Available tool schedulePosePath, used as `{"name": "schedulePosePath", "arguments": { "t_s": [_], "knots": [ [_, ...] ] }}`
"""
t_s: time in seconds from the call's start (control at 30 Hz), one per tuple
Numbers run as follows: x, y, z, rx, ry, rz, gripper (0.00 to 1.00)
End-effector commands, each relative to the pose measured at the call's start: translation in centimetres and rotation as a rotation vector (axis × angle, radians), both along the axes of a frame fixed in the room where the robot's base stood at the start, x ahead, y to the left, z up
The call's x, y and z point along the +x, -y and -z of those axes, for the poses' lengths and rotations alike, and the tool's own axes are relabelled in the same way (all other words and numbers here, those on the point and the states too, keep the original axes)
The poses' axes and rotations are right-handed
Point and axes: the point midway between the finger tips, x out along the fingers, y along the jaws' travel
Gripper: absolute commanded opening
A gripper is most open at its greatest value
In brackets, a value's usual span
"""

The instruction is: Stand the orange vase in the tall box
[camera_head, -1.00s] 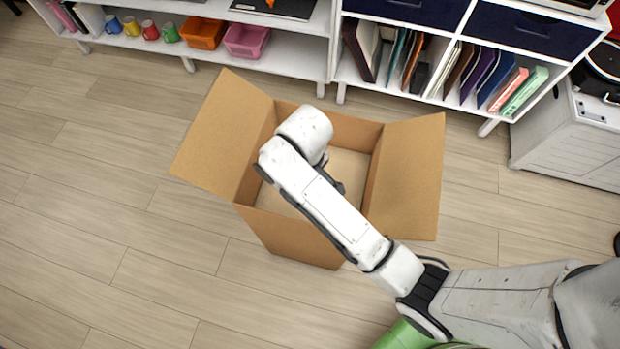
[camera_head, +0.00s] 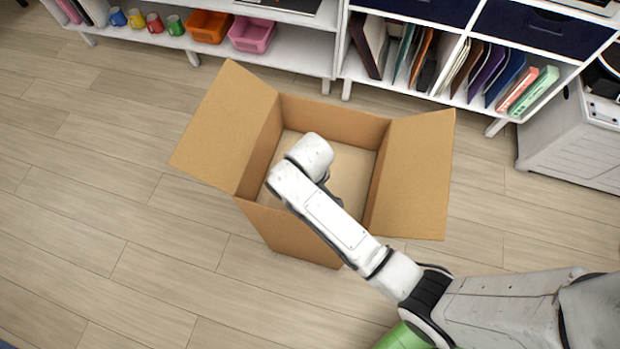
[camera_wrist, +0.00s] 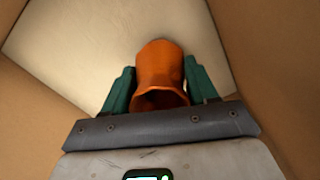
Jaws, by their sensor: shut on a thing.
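The tall box (camera_head: 290,236) is an open brown cardboard box on the floor, with flaps spread to its left and right. My arm reaches down into it in the head view, and its end hides my gripper and the vase there. In the wrist view the orange vase (camera_wrist: 160,68) is between the green fingers of my gripper (camera_wrist: 159,86), which is shut on it. The vase's open mouth faces the wrist camera. The box's inner walls and pale bottom show around it. I cannot tell whether the vase touches the bottom.
A white shelf (camera_head: 300,60) stands behind the box, with several mugs, an orange bin (camera_head: 209,26), a pink bin (camera_head: 250,34) and books. A white cabinet (camera_head: 570,135) is at the right. The wooden floor left of the box is clear.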

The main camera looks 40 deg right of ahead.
Motion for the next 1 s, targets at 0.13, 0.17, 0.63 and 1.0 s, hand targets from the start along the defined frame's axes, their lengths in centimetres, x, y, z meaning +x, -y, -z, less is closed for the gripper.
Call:
{"name": "schedulePosePath", "arguments": {
  "t_s": [0.13, 0.17, 0.63, 1.0],
  "knots": [
    [0.0, 0.0, -0.1, 0.0, 0.001, 0.0, 0.27],
    [0.0, 0.0, 0.0, 0.0, 0.001, 0.0, 0.27],
    [0.0, 0.0, 0.2, 0.0, 0.001, 0.0, 0.83],
    [0.1, 0.0, -2.4, 0.0, 0.004, 0.0, 0.83]
  ]
}}
